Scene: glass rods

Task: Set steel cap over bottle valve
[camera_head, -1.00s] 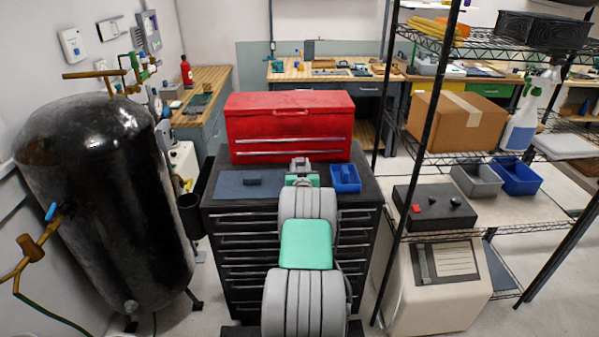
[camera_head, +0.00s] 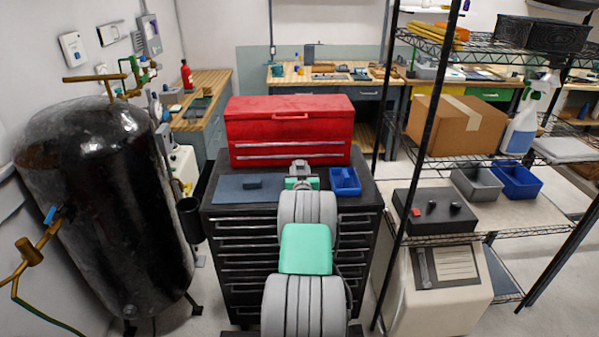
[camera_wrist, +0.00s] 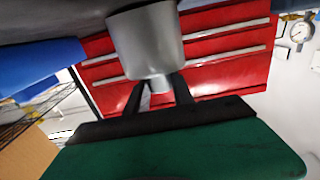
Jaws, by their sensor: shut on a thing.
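A smooth silver-grey steel cap (camera_wrist: 147,42), wide with a narrower stub, fills the top middle of the wrist view. My gripper (camera_wrist: 159,84) has its two dark fingers at either side of the stub and is shut on it. In the head view my gripper (camera_head: 300,173) is over the black tool chest top, just in front of the red toolbox; a small grey shape at its far end appears to be the cap. The cap's wide end lies close to a grey surface in the wrist view; I cannot tell whether they touch. No bottle valve is clearly visible under it.
The red toolbox (camera_head: 290,125) stands close behind my gripper. A blue bin (camera_head: 345,182) is just to the right, and a blue-grey mat (camera_head: 228,188) to the left. A black tank (camera_head: 105,190) with brass pipes stands left; a wire shelf post (camera_head: 420,150) rises right.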

